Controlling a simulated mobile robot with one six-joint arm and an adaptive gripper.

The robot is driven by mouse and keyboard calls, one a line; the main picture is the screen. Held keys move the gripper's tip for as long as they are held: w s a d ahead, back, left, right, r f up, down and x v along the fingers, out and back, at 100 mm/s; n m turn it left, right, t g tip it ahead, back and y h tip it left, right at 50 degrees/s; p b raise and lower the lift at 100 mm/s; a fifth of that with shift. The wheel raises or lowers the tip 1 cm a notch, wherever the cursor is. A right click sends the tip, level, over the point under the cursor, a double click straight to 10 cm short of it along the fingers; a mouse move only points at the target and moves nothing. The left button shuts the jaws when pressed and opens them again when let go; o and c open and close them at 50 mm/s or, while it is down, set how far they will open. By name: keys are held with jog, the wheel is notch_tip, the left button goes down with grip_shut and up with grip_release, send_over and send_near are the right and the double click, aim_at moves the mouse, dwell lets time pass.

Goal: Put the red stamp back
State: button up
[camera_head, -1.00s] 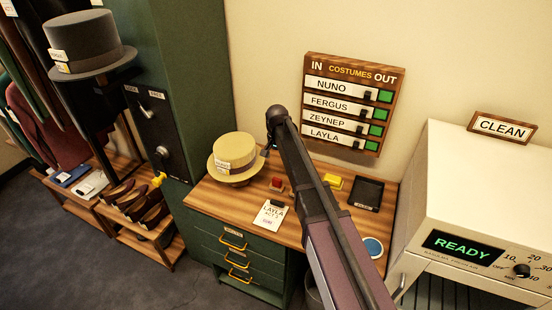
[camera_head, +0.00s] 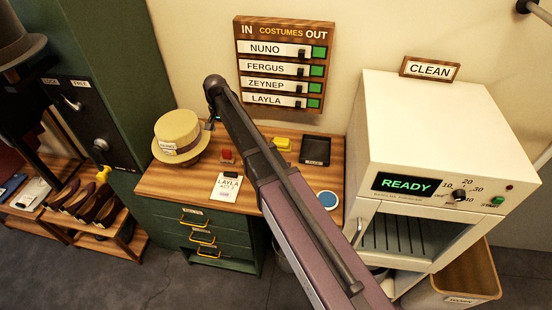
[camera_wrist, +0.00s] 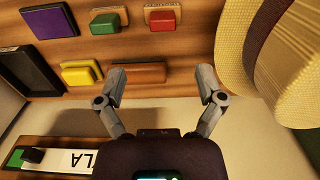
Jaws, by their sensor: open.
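The red stamp (camera_head: 227,156) sits on the wooden desk between the straw hat and the arm. In the wrist view, a red block-shaped stamp (camera_wrist: 162,19) sits at the top, beside a pale wooden label. My gripper (camera_wrist: 160,72) is open and empty above the desk, its fingers apart; the red stamp lies beyond the fingertips. In the head view my gripper is mostly hidden behind the arm.
The straw hat (camera_head: 178,137) stands close on the gripper's right in the wrist view. A black tray (camera_head: 315,150), a paper card (camera_head: 227,188) and a blue round pad (camera_head: 327,199) are on the desk. A white machine (camera_head: 440,130) stands right; the name board (camera_head: 284,65) hangs behind.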

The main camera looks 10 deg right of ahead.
jog(key=s+d+n, duration=0.4)
jog(key=s+d, duration=1.8)
jog(key=s, duration=0.3)
jog(key=shift+s+d, duration=0.2)
jog(key=shift+s, duration=0.15)
